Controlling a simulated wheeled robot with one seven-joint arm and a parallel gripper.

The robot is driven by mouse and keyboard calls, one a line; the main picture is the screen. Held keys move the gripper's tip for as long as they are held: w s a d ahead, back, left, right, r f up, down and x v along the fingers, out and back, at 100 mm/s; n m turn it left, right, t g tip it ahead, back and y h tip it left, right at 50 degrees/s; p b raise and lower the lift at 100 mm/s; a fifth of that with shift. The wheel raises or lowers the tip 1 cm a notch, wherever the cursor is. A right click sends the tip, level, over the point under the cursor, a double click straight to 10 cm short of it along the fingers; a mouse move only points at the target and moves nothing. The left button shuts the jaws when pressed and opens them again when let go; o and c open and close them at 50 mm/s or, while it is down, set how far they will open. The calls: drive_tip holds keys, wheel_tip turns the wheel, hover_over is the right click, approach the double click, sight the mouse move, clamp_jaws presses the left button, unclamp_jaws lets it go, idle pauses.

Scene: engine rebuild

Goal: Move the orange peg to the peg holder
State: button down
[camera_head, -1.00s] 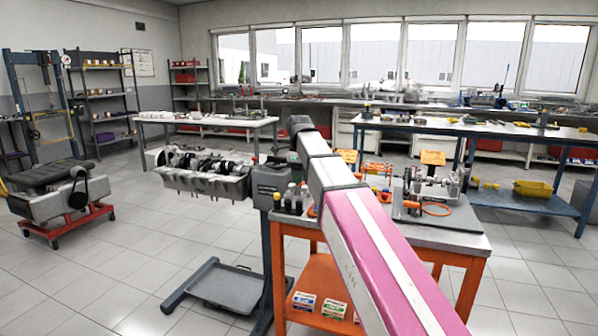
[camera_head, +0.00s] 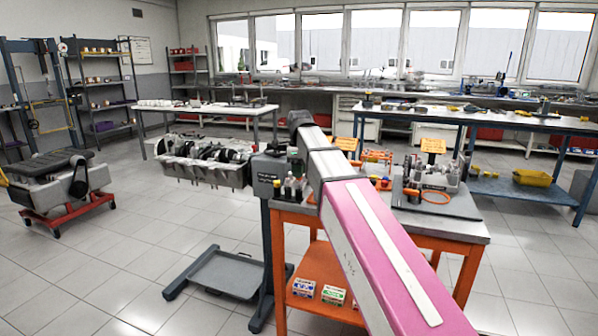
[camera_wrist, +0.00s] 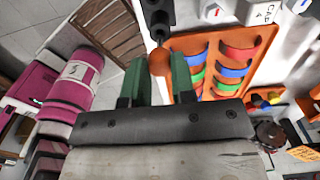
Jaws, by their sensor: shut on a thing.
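The orange peg (camera_wrist: 160,62) shows in the wrist view as a rounded orange end between the green fingertips of my gripper (camera_wrist: 158,72). My gripper is shut on it. A dark cylindrical part (camera_wrist: 157,18) lies just beyond the peg in that picture; I cannot tell whether they touch. I cannot make out the peg holder for certain in either view. In the head view, my arm crosses the orange workbench (camera_head: 455,241), and my gripper and the peg are hidden.
An orange rack (camera_wrist: 205,65) with coloured curved pieces lies right of the fingers. White labelled caps (camera_wrist: 258,11) are at the top. In the head view, bottles (camera_head: 290,190) stand at the bench's left, and a grey mat (camera_head: 462,207) bears metal parts.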

drive_tip(key=shift+f, duration=2.1)
idle(1.1)
drive_tip(key=c, duration=1.2)
unclamp_jaws()
drive_tip(key=shift+r, duration=1.55)
drive_tip(key=o, duration=0.6)
drive_tip(key=shift+c, duration=0.2)
